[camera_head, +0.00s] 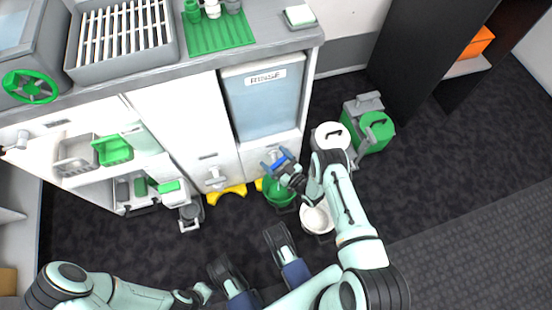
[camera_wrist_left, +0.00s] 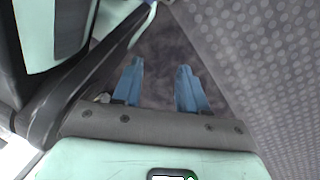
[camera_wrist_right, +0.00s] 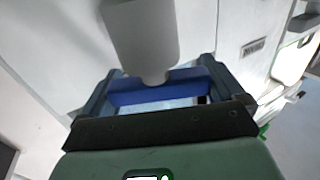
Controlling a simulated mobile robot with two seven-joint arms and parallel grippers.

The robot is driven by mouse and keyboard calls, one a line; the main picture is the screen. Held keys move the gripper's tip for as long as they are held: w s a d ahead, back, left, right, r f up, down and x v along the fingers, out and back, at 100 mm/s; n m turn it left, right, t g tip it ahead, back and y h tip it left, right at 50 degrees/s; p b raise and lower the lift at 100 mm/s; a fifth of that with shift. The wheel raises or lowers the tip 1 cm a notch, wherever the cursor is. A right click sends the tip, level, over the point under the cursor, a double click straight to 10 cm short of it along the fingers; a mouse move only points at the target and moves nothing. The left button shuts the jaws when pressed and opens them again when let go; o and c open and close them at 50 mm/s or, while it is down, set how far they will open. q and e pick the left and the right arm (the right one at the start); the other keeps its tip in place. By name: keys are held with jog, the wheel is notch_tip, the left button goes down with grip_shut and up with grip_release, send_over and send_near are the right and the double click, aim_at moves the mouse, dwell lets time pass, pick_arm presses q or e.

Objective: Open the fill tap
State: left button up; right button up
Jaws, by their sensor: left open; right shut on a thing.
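In the head view my right gripper (camera_head: 281,160) is at the front of the white unit, below the glass-fronted bay with the label plate. In the right wrist view my right gripper (camera_wrist_right: 158,86) is shut on a blue bar-shaped tap handle (camera_wrist_right: 160,90), which spans between its fingers. A pale grey cylinder (camera_wrist_right: 140,35) hangs just in front of the handle. The tap body behind the gripper is mostly hidden. A similar grey tap (camera_head: 214,181) is on the panel to the left. In the left wrist view my left gripper (camera_wrist_left: 159,90) is open and empty over the floor.
A green bucket (camera_head: 278,192) and a white bucket (camera_head: 317,218) stand on the floor by my right arm. A white-lidded container (camera_head: 331,136) and green canister (camera_head: 377,130) are to the right. Baskets (camera_head: 112,150) are at left.

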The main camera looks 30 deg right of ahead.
jog(key=n+g+y+b, duration=0.1)
jog(key=n+y, duration=0.2)
jog(key=y, duration=0.1)
jog(key=shift+a, duration=0.1)
jog(key=n+g+y, duration=0.1)
jog(key=y, duration=0.1)
jog(key=n+g+y, duration=0.1)
jog(key=shift+s+a+n+g+y, duration=0.1)
jog(key=shift+a+n+g+y, duration=0.1)
jog(key=shift+n+g+y, duration=0.2)
pick_arm(q)
jog(key=s, duration=0.1)
jog(key=s+f, duration=0.1)
jog(key=s+g, duration=0.1)
jog(key=shift+s+a+f, duration=0.1)
jog(key=shift+a+f, duration=0.1)
jog(key=shift+f, duration=0.05)
pick_arm(e)
jog(key=n+g+y, duration=0.1)
jog(key=g, duration=0.1)
jog(key=n+g+y, duration=0.3)
jog(key=g, duration=0.1)
jog(key=shift+s+a+n+y, duration=0.35)
jog(key=shift+n+y, duration=0.05)
jog(key=shift+a+n+g+y, duration=0.1)
jog(key=shift+n+g+y, duration=0.2)
jog(key=shift+n+g, duration=0.35)
